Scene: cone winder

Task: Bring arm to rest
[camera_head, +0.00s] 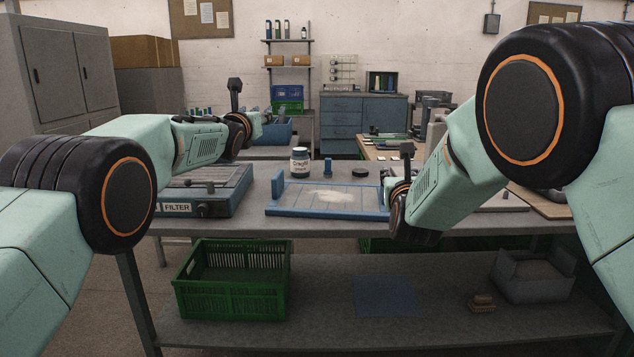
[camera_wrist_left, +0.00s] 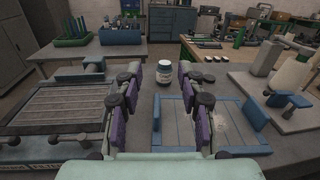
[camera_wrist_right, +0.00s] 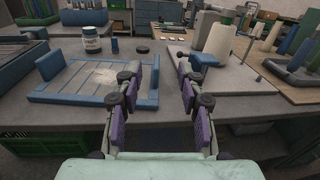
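My left gripper (camera_wrist_left: 160,82) is open in the left wrist view, with its purple-padded fingers apart and nothing between them. It is above the workbench, between a grey-blue filter box (camera_head: 205,190) and a blue-edged tray (camera_wrist_left: 172,128). My right gripper (camera_wrist_right: 158,78) is also open and empty in the right wrist view. It is over the bench near the right side of the same tray, which also shows in the head view (camera_head: 290,211). In the head view my right wrist hides most of the right gripper.
A pale cone (camera_wrist_right: 218,40) on a stand is to the right. A green crate (camera_head: 232,300) sits on the lower shelf.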

